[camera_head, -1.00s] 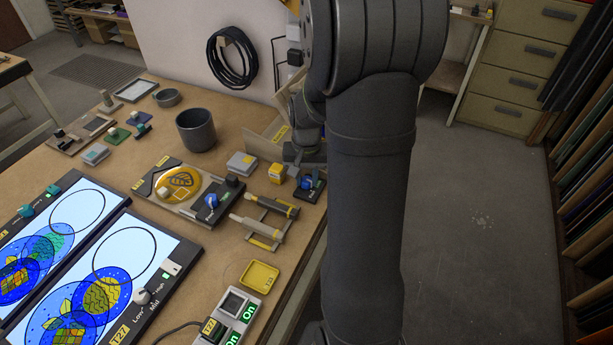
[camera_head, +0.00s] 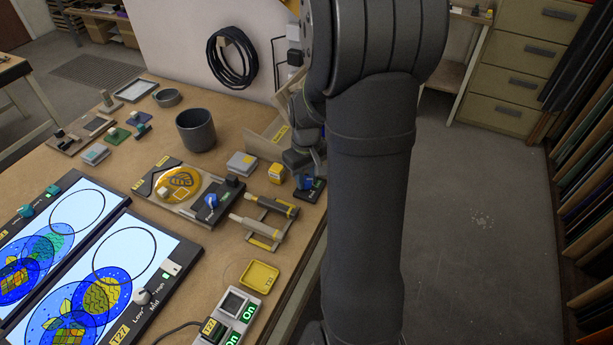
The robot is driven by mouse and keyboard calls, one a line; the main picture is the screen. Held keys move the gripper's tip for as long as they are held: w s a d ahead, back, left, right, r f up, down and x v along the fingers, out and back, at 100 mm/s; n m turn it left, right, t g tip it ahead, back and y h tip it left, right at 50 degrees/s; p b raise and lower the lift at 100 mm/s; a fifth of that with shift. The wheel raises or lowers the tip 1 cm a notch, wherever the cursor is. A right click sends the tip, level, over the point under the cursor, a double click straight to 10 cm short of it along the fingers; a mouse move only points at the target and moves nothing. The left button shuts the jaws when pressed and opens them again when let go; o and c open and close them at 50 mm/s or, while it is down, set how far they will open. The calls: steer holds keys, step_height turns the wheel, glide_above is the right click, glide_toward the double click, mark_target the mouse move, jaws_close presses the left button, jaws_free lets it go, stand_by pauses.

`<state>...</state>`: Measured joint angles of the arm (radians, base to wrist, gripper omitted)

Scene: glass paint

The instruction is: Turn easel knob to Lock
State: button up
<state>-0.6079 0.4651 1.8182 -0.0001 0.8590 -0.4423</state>
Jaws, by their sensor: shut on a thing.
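The blue knob (camera_head: 305,181) stands on a small dark base (camera_head: 313,193) at the right edge of the workbench. My gripper (camera_head: 304,168) points down at this knob and is shut on it, partly hidden by its own housing and my arm. The small marks on the base are too small to read, so I cannot tell the knob's setting. The wooden easel-like frame (camera_head: 259,144) with a yellow label stands just behind, partly covered by my wrist.
A yellow block (camera_head: 277,173) and a grey block (camera_head: 242,164) sit close left of the base. A rack with two handled tools (camera_head: 264,221) lies in front. A dark cup (camera_head: 196,130) stands farther back. My arm covers the bench's right edge.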

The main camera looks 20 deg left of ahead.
mark_target(306, 179)
stand_by(0.4)
steer(key=o, duration=1)
steer(key=shift+r, duration=0.15)
step_height(306, 179, up, 17)
steer(key=shift+r, duration=0.1)
step_height(306, 179, down, 18)
steer(key=shift+r, duration=0.2)
stand_by(0.4)
